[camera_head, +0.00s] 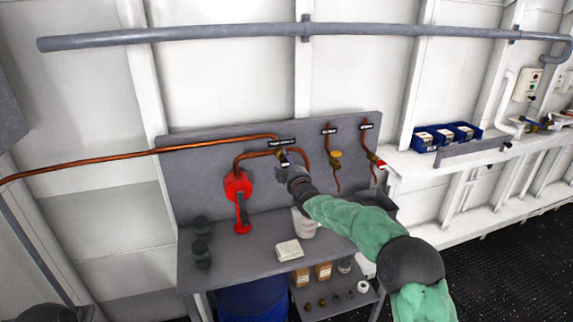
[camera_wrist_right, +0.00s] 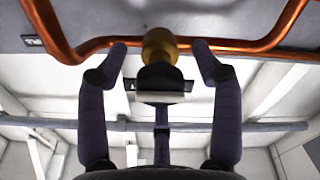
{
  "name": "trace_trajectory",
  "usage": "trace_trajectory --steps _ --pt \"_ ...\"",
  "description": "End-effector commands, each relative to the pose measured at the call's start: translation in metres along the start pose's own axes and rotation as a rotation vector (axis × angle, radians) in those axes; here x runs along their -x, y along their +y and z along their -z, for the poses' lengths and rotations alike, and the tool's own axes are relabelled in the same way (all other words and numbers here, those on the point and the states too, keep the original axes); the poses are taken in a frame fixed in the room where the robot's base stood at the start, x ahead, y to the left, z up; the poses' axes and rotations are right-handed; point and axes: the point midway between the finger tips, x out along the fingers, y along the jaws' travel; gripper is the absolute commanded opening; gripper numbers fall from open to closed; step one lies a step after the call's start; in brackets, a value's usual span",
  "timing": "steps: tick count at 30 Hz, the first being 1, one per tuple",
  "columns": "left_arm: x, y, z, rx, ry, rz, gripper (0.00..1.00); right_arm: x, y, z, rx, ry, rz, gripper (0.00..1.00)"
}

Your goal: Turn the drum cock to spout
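The brass cock (camera_head: 283,155) sits on the copper pipework of the grey back panel, under a black label. Its brass body (camera_wrist_right: 160,47) shows at the top centre of the right wrist view, with a dark handle with a pale edge (camera_wrist_right: 160,97) below it. My right gripper (camera_head: 287,172) is in front of this cock and hides part of it in the head view. In the right wrist view its two fingers (camera_wrist_right: 160,60) stand apart on either side of the cock, with gaps on both sides. The label's writing is too small to read. My left gripper does not show.
A red hand pump (camera_head: 239,188) hangs left of the cock. Two more labelled valves, one yellow (camera_head: 335,155) and one red (camera_head: 376,162), are to the right. The bench (camera_head: 230,262) holds dark cups, a white cloth (camera_head: 289,250) and a pale container (camera_head: 303,225).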

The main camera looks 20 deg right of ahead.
Motion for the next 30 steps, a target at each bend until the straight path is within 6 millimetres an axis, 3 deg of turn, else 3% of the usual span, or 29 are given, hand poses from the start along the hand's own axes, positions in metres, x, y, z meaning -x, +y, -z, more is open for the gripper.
trace_trajectory --steps 11,30 --pt "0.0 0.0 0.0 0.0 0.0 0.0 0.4 0.009 0.003 0.003 0.0 0.004 -0.004 0.66" --pt "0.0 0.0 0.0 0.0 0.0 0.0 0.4 0.097 0.002 0.002 0.0 0.002 -0.003 0.66"
